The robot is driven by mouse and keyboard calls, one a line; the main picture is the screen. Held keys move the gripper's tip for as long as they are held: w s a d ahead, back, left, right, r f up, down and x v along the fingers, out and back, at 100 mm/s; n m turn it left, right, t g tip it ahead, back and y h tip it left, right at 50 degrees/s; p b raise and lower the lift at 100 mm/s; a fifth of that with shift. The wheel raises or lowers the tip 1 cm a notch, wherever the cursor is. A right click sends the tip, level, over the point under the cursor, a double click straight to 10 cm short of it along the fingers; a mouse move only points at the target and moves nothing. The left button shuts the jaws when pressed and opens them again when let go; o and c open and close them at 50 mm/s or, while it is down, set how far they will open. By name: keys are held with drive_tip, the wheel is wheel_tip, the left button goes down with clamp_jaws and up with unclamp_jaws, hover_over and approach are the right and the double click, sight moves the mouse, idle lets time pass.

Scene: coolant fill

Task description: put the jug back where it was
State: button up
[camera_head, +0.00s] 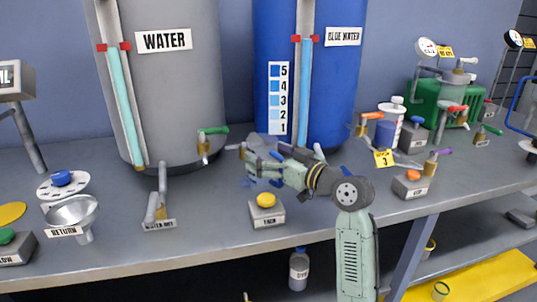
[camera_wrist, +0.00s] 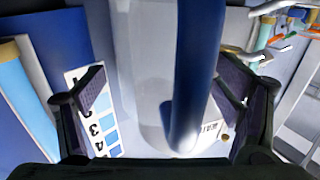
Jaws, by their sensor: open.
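The jug (camera_wrist: 145,75) fills the middle of the wrist view, a clear, pale vessel with a thick blue handle (camera_wrist: 190,80). The handle stands between the two dark, spread fingers of my gripper (camera_wrist: 165,100), with a gap on each side. In the head view my gripper (camera_head: 255,157) reaches over the bench in front of the blue tank. There my gripper hides most of the jug, and only small clear and blue bits show around it. I cannot tell exactly how its base meets the bench.
The grey WATER tank (camera_head: 180,90) and the BLUE WATER tank (camera_head: 268,40) stand behind. A yellow-button box (camera_head: 267,212) is just in front of my gripper, an orange-button box (camera_head: 411,186) to the right. A funnel (camera_head: 75,212) stands left. Bare bench (camera_head: 210,225) lies left of the yellow button.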

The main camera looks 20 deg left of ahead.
drive_tip(key=b+v, duration=0.2)
drive_tip(key=v, duration=1)
drive_tip(key=shift+r+b, duration=0.25)
drive_tip(key=shift+b, duration=0.05)
